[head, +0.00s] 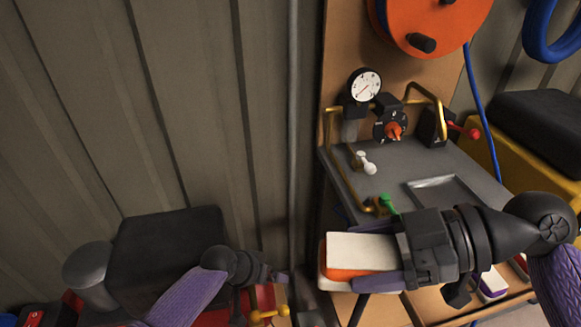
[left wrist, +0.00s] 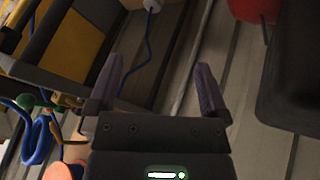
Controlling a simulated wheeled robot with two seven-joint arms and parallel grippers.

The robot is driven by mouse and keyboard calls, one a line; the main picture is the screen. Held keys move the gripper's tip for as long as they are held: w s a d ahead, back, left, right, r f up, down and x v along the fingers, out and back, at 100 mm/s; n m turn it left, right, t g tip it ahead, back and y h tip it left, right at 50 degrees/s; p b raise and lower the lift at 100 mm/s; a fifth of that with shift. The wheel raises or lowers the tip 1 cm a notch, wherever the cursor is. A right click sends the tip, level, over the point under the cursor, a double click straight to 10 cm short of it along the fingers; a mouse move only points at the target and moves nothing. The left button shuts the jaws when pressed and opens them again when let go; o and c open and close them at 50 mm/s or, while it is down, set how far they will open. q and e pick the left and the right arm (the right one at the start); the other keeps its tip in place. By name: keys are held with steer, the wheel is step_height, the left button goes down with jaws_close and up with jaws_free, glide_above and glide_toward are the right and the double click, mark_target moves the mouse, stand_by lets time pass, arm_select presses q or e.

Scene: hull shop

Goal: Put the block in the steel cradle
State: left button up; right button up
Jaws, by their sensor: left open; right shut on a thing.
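The block (head: 358,241), white on top with an orange layer below, is held level by my right gripper (head: 385,250). That gripper is shut on it, with the block sticking out to the left in front of the bench's front edge. A shallow rectangular steel frame (head: 446,190), which looks like the steel cradle, lies on the grey bench top, behind and to the right of the block. It looks empty. My left gripper (head: 277,277) is low at the left of the bench. In the left wrist view its fingers (left wrist: 160,72) are spread with nothing between them.
The grey bench (head: 405,175) carries a white knobbed part (head: 367,163), a green knob (head: 386,203), a gauge (head: 365,86) and brass pipes. A purple-and-white piece (head: 491,284) lies below my right gripper. A black box-shaped thing (head: 165,255) stands at lower left.

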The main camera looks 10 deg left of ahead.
arm_select(q)
steer(key=w+d+r+m+h, duration=0.1)
steer(key=w+d+r, duration=0.15)
steer(key=r, duration=0.45)
steer(key=w+d+r+m+h, duration=0.2)
steer(key=w+r, duration=0.1)
steer(key=r, duration=0.4)
step_height(320, 180, up, 26)
steer(key=r+m+g+y, duration=0.15)
steer(key=m+g, duration=0.35)
steer(key=m, duration=0.8)
glide_above(326, 245)
steer(key=a, duration=0.4)
steer(key=f, duration=0.1)
steer(key=shift+y, duration=0.55)
steer(key=x, duration=1.1)
steer(key=shift+d+f, duration=0.15)
steer(key=shift+f, duration=0.25)
steer(key=c, duration=1.1)
arm_select(e)
steer(key=o, duration=1.1)
